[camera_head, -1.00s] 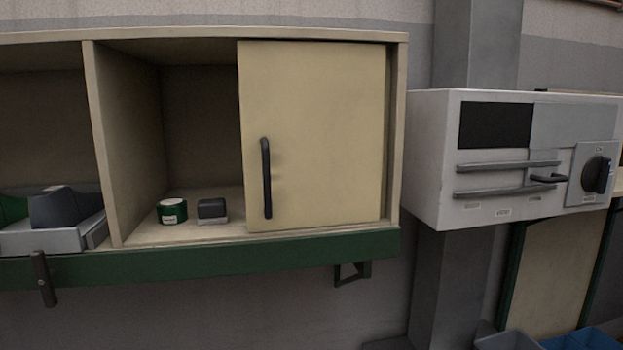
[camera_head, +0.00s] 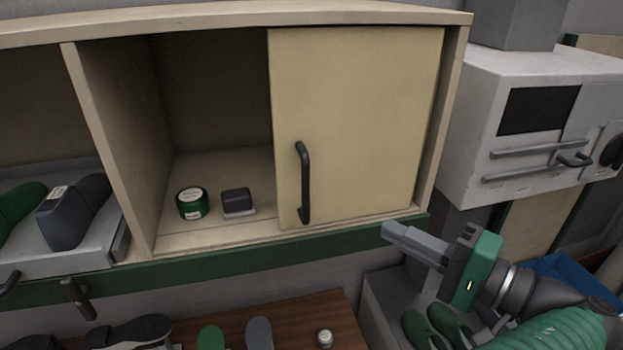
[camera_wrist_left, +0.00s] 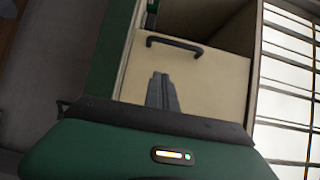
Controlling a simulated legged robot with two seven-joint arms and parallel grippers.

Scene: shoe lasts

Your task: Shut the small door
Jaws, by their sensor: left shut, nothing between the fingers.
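The small door (camera_head: 370,110) is a cream panel with a black bar handle (camera_head: 303,182). It covers the right part of the cabinet compartment, and the left part of the opening is uncovered. My left gripper (camera_head: 388,232) is at lower right in the head view, its shut, empty fingers just below the door's lower right area. In the left wrist view, the fingers (camera_wrist_left: 161,78) appear in front of the door panel (camera_wrist_left: 215,85), with the handle (camera_wrist_left: 175,42) beyond their tips. I cannot tell whether they touch it. My right gripper is not in view.
A green tin (camera_head: 192,203) and a small dark box (camera_head: 238,202) stand in the open compartment. A grey tray (camera_head: 70,262) with shoe lasts is at left. A grey machine (camera_head: 475,120) stands at right. A wooden surface (camera_head: 290,312) lies below.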

